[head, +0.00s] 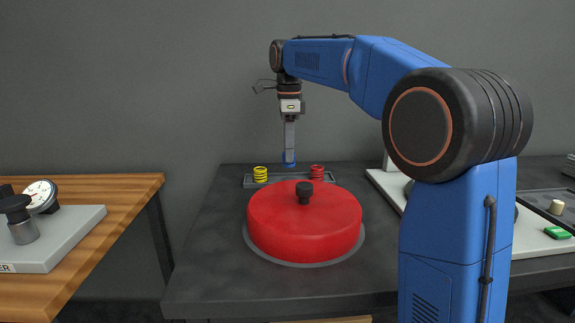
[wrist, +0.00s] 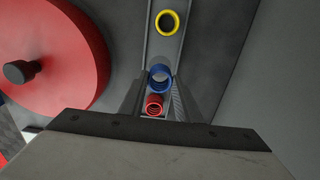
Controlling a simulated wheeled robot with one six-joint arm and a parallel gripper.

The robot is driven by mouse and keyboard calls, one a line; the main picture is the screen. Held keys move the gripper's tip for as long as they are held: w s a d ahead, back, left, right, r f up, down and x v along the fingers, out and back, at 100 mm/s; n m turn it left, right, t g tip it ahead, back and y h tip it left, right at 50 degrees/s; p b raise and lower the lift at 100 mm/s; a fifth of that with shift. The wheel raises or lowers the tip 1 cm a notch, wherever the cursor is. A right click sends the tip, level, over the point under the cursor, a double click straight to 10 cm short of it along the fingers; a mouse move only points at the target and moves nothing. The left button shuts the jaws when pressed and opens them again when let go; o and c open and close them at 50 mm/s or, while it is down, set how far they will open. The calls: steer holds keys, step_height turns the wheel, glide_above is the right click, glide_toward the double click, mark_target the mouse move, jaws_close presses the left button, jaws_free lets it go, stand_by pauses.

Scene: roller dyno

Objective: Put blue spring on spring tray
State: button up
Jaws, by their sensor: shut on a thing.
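The blue spring (head: 289,158) is between the fingertips of my gripper (head: 289,150), which points straight down and is shut on it. In the head view it appears slightly above the grey spring tray (head: 290,182), between the yellow spring (head: 260,174) and the red spring (head: 317,171), which sit on the tray. In the wrist view the blue spring (wrist: 160,78) lies between the yellow spring (wrist: 167,22) and the red spring (wrist: 154,105), over the tray (wrist: 154,40). Whether it touches the tray is unclear.
A large red round lid with a black knob (head: 305,222) stands in front of the tray on the dark table (head: 200,270). A wooden table (head: 110,205) with a gauge device is at left. A white-edged board (head: 385,188) lies at right, partly behind my arm.

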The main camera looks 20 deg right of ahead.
steer(key=shift+f, duration=2.2)
steer(key=o, duration=1.1)
steer(key=shift+f, duration=0.1)
steer(key=shift+c, duration=0.2)
step_height(320, 180, up, 12)
steer(key=shift+r, duration=0.15)
